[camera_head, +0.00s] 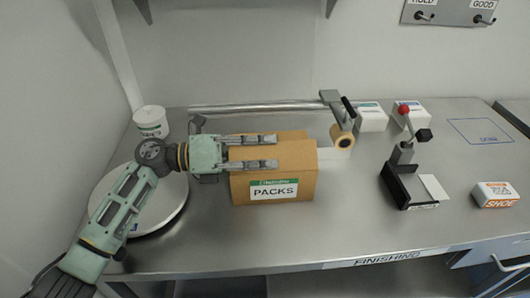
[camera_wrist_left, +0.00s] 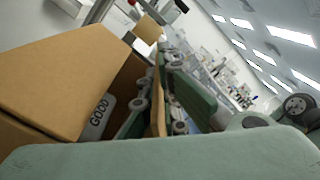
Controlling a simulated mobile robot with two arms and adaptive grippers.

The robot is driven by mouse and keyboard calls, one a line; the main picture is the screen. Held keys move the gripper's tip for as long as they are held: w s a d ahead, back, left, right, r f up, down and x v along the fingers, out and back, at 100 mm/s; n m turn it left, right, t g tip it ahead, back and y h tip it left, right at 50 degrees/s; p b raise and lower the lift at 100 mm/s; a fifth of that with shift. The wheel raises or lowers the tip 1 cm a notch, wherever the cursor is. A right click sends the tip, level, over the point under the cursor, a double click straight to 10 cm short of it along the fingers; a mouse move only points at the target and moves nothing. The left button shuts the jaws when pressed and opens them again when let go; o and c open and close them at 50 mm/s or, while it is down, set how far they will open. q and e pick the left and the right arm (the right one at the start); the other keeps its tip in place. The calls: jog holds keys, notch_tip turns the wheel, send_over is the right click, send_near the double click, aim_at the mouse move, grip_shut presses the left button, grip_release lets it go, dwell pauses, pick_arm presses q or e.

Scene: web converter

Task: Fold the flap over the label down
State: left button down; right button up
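The brown cardboard box (camera_head: 300,155) stands on the steel table, with a white and green PACKS label (camera_head: 274,191) on its front. My left gripper (camera_head: 276,151) reaches over the box top from the left, with its two fingers visibly apart. In the left wrist view, the fingers stand on either side of an upright brown cardboard panel (camera_wrist_left: 159,105). I cannot tell whether they touch it or whether it is the flap. My right gripper is not in view.
A tape roll on a grey holder (camera_head: 343,136) stands close behind the box's right side. A white tub (camera_head: 151,122) and round white plate (camera_head: 158,212) are at left. A red-knobbed black device (camera_head: 403,170) and SHOE box (camera_head: 495,195) are at right. The front table strip is clear.

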aim_at(230, 153)
pick_arm(q)
jog(key=c, duration=2)
grip_release()
jog(key=shift+a, duration=0.1)
jog(key=a, duration=0.7)
jog(key=shift+a, duration=0.2)
